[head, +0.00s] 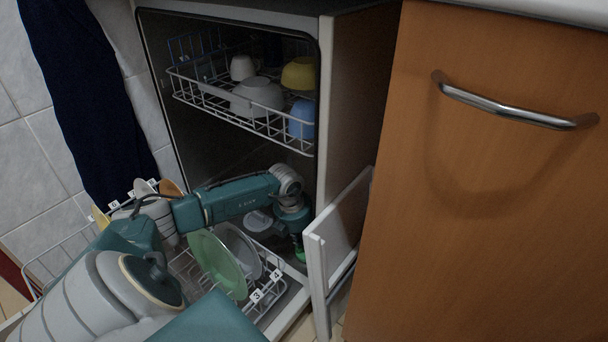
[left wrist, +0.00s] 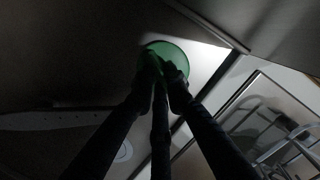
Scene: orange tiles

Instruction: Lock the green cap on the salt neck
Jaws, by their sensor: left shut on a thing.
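The green cap (head: 299,253) shows as a small green patch below my left gripper (head: 297,240), deep in the low right part of the open dishwasher. In the left wrist view the green cap (left wrist: 172,54) is a round disc at the fingertips. My left gripper (left wrist: 162,78) is shut on it there. The salt neck cannot be made out; the cap and the fingers cover what lies beneath. I cannot tell whether the cap is seated or how far it is turned. My right gripper is not in view.
The lower rack (head: 200,275) holds a green plate (head: 216,262), a white plate (head: 242,250) and numbered tags close to my arm. The upper rack (head: 215,92) with bowls hangs above. A white panel (head: 340,235) stands close right of my gripper. A wooden cabinet (head: 480,200) is farther right.

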